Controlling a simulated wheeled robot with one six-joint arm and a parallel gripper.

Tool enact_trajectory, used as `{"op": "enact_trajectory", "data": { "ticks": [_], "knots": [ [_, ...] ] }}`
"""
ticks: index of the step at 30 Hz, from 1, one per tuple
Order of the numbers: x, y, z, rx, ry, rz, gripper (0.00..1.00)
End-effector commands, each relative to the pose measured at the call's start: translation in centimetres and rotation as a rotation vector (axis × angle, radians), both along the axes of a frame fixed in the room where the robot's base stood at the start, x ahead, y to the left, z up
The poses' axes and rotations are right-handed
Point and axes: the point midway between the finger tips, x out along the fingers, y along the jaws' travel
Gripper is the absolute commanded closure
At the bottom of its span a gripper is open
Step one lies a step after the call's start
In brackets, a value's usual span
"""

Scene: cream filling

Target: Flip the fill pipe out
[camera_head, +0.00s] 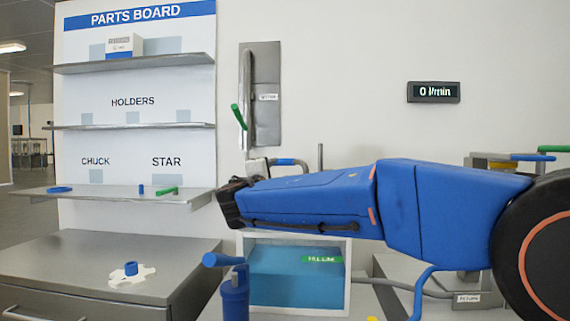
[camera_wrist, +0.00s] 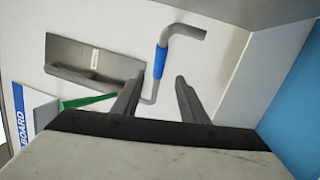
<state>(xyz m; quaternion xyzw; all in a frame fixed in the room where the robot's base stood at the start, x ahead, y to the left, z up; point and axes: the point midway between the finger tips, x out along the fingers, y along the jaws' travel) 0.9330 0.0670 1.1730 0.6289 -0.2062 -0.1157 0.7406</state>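The fill pipe appears to be the bent grey pipe with a blue sleeve; in the wrist view the pipe (camera_wrist: 186,30) runs down from its bent end past the sleeve. In the head view, part of a pipe with a blue sleeve (camera_head: 288,162) shows just above my arm, and the rest is hidden. My gripper (camera_wrist: 159,84) is open and empty. In the wrist view its two fingers point at the pipe, with the sleeve showing just beyond and between the tips. I see no contact. In the head view my arm hides the fingers.
A tank with blue liquid (camera_head: 295,272) and a fill line label stands below my arm. A grey wall plate (camera_head: 267,75) has a green-handled lever (camera_head: 239,117) beside it. The display (camera_head: 434,92) reads 0 l/min. A blue-handled valve (camera_head: 235,295) stands in front of the tank.

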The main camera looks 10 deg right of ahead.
Motion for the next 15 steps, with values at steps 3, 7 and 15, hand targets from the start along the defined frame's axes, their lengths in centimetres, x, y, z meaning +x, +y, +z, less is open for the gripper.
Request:
{"op": "enact_trajectory", "data": {
  "ticks": [3, 7, 15],
  "knots": [
    [2.0, -1.1, 0.3, -0.001, 0.0, -0.003, 0.61],
    [4.0, -2.1, 0.7, 0.0, -0.001, -0.003, 0.61],
    [8.2, -4.1, 1.4, 0.001, 0.001, -0.002, 0.61]
  ]
}}
